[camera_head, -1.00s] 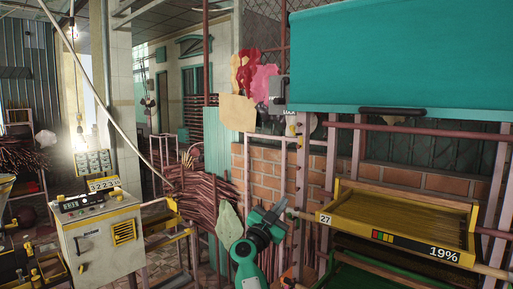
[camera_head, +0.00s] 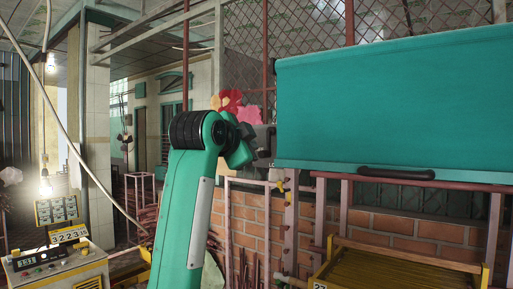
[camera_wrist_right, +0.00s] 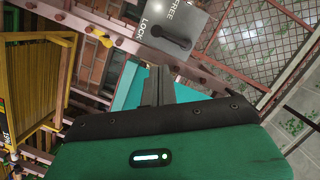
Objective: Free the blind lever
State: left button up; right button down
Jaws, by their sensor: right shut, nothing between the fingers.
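The teal blind (camera_head: 390,110) hangs at the right with a black handle (camera_head: 396,173) on its lower edge. A grey lever box (camera_head: 266,143) sits by its left edge, partly covered by my gripper. In the right wrist view, the box (camera_wrist_right: 200,22) carries the words FREE and LOCK and a dark lever (camera_wrist_right: 172,38). I cannot tell surely which word the lever points to. My right gripper (camera_head: 246,133) is raised at the box's left. Its fingers (camera_wrist_right: 157,84) are shut and empty, with their tips just below the lever in the wrist view; contact is unclear. My left gripper is out of view.
A pink rail (camera_wrist_right: 125,42) and posts run beside the box. A yellow slatted tray (camera_head: 400,265) stands below the blind. A wire mesh fence (camera_head: 310,45) rises behind. A yellow control machine (camera_head: 60,270) is at the lower left.

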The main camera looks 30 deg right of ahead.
jog(key=shift+d, duration=0.1)
jog(key=p+x, duration=0.5)
jog(key=x, duration=0.5)
dwell(0.4)
